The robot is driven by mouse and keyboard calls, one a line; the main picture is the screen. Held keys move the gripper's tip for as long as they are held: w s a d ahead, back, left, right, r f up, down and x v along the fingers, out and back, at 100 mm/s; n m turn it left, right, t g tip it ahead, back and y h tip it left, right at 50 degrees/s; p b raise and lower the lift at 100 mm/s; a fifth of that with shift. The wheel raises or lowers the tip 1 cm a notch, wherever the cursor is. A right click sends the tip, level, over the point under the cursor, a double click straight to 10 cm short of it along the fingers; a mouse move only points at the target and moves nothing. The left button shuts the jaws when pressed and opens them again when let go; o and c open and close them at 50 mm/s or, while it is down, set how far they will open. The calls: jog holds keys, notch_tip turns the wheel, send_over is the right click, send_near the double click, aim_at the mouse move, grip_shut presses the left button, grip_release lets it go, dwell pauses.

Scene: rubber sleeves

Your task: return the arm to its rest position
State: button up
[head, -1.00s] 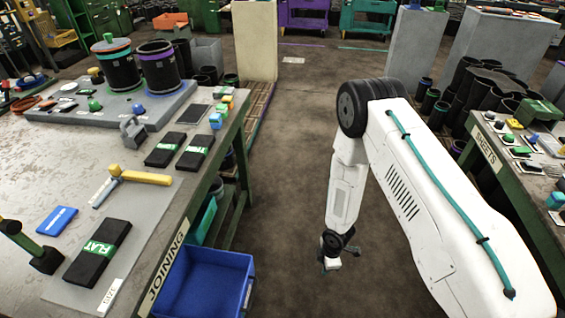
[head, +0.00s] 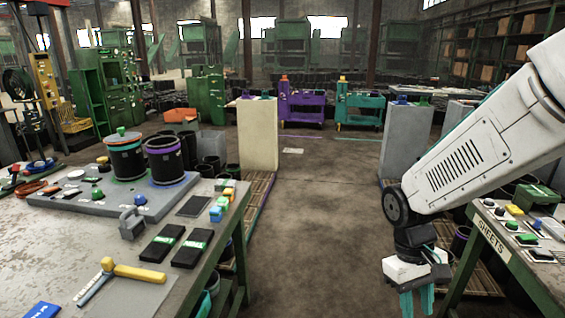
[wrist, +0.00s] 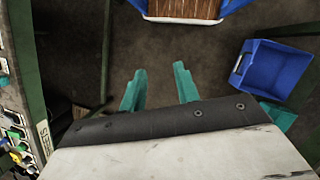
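My gripper (head: 418,300) hangs at the lower right in the head view, pointing down beside the sheets table. Its teal fingers also show in the wrist view (wrist: 160,84), spread apart with only dark floor between them. It is open and holds nothing. My white arm comes in from the right edge and folds down at a dark joint. The fingertips are cut off by the lower edge of the head view.
The joining table (head: 40,225) stands on the left with sleeves and tools. The sheets table (head: 520,242) is close to the right of my gripper. The floor (head: 315,230) between them is clear. A blue bin (wrist: 270,69) shows in the wrist view.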

jog(key=s+r+m+t+y, duration=0.1)
jog(key=s+r+m+t, duration=0.2)
jog(key=s+r, duration=0.9)
notch_tip(320, 180, up, 3)
jog(key=shift+s+d+f+t+y, duration=0.1)
jog(key=shift+s+d+t+y, duration=0.2)
jog(key=shift+t, duration=0.6)
